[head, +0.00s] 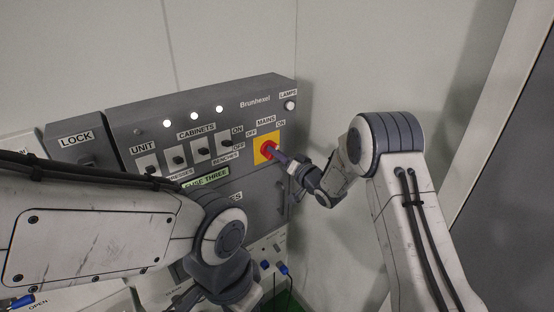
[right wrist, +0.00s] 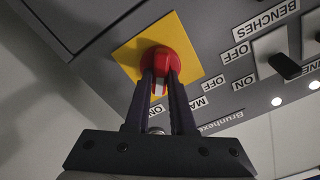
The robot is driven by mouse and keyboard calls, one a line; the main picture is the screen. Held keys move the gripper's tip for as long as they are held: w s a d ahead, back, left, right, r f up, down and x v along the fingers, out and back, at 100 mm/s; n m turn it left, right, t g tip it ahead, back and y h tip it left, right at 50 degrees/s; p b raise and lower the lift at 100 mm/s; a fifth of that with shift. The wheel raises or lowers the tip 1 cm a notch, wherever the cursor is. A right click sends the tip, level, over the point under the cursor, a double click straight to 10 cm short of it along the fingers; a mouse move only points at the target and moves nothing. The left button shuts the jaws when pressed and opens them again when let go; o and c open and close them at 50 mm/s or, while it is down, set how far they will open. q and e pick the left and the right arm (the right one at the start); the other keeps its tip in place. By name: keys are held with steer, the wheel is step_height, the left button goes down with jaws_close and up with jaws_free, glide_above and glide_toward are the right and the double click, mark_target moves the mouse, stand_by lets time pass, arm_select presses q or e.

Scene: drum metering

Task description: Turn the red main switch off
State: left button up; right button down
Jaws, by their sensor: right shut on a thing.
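The red main switch (head: 268,150) is a red knob on a yellow square plate (head: 261,157) at the right of the grey panel, under the label MAINS, with OFF at upper left and ON at upper right. My right gripper (head: 277,153) reaches it from the right. In the right wrist view the red knob (right wrist: 161,62) sits between the two dark fingers of my right gripper (right wrist: 160,82), which are shut on it. The fingers cover part of the knob, and I cannot tell its exact setting. My left arm crosses the lower left; its fingertips cannot be made out.
The grey panel (head: 240,95) also carries several black cabinet switches, three lit white lamps (head: 194,116) and a lit lamp (head: 290,105) under the label LAMPS. A LOCK box (head: 76,150) adjoins on the left. A plain wall (head: 335,60) stands close on the right.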

steer(key=shift+s+a+n+b, duration=0.1)
steer(key=shift+n+b, duration=4)
steer(key=shift+b, duration=1.5)
steer(key=shift+s+a+n+b, duration=0.1)
steer(key=shift+n+b, duration=4)
steer(key=shift+b, duration=1.5)
steer(key=c, duration=0.8)
jaws_free()
steer(key=shift+o, duration=0.2)
steer(key=shift+s, duration=0.1)
steer(key=b+v, duration=0.2)
steer(key=v, duration=0.8)
steer(key=shift+b, duration=0.4)
